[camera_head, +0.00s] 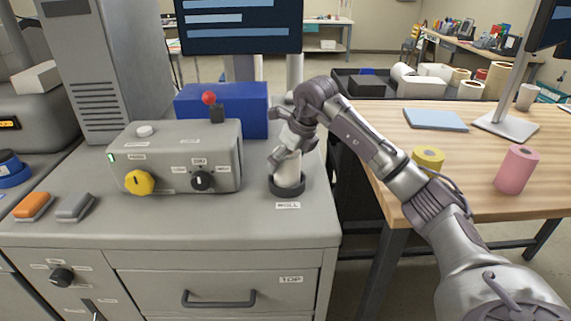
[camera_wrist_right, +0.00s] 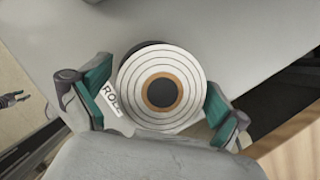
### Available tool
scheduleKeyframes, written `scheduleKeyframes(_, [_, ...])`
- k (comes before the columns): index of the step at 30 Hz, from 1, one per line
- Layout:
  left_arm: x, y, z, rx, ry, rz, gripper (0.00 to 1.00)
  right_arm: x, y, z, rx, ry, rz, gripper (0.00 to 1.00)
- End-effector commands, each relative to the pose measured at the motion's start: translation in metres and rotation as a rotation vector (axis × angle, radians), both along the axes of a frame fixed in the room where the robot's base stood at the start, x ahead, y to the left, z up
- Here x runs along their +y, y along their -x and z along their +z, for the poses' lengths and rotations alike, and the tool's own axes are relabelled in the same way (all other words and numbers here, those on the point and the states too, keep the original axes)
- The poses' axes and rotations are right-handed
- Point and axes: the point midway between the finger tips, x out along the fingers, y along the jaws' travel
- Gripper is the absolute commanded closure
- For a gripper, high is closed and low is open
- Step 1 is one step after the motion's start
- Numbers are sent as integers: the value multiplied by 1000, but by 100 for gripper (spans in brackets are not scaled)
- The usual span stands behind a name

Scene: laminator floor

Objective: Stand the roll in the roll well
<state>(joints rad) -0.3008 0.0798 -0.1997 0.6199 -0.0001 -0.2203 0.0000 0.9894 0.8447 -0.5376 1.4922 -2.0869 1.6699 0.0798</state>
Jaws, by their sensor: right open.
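A white roll (camera_head: 289,172) stands in the black ring of the roll well (camera_head: 287,191), which is marked with a ROLL label, at the machine top's right front. It looks upright. In the right wrist view the roll's round end (camera_wrist_right: 161,70) shows rings about a tan and dark core, with a dark edge of the well behind it. My right gripper (camera_head: 288,153) is over the roll, its fingers open on either side of it. In the wrist view gaps show between the pads and the roll. My left gripper is not in the head view.
A grey control box (camera_head: 178,178) with a yellow knob and a blue box (camera_head: 248,105) stand left of the well. The wooden table (camera_head: 480,165) at right holds a yellow roll (camera_head: 428,158) and a pink roll (camera_head: 516,170). The machine's front corner is bare.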

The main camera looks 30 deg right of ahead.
Motion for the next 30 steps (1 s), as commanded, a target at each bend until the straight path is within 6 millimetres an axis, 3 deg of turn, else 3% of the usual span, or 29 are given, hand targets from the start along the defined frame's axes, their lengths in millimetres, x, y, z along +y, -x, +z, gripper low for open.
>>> scheduleKeyframes(9, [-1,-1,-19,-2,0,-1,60,-6,25,62,-6,2,-1,1])
scheduleKeyframes(15, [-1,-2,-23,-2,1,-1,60,-9,38,90,-2,2,-2,1])
scheduleKeyframes(30, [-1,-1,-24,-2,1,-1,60,-10,42,100,2,2,-2,1])
